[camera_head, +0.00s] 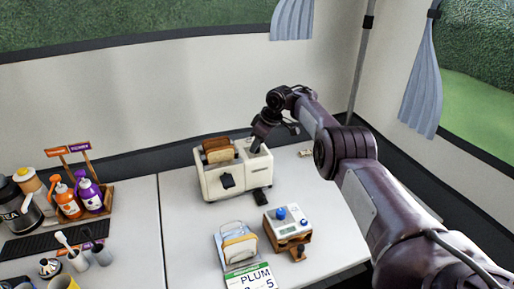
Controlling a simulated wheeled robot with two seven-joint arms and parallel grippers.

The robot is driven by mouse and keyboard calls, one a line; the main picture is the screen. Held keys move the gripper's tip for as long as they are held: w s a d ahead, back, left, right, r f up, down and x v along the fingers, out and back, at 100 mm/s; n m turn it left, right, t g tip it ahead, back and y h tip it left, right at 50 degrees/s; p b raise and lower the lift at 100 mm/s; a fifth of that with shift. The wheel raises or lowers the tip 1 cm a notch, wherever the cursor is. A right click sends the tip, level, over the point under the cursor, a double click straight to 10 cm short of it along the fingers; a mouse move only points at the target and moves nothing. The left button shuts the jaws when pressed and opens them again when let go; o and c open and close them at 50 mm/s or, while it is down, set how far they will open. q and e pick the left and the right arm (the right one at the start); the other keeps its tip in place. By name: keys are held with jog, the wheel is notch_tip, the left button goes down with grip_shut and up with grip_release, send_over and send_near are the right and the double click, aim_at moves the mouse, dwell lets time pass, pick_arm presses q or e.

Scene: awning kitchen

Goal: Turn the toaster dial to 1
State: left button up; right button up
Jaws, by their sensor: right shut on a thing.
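The cream toaster (215,186) stands on the white table with two slices of bread (218,150) in its top slots. My right arm reaches in from the right, and my right gripper (257,144) points down at the top of the toaster's right end. It is shut on the toaster dial there. The gripper mostly hides the dial, so its setting and numbers cannot be read. My left gripper is not in view.
A small dark object (262,194) lies by the toaster's front right corner. Bottles (66,201) and a jar stand left. A wall closes the back.

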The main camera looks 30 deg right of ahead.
aim_at(265, 154)
dwell(0.3)
jog(key=o, duration=1)
jog(key=v, duration=0.7)
jog(key=shift+s+d+r+p, duration=0.15)
jog(key=shift+r+p, duration=0.2)
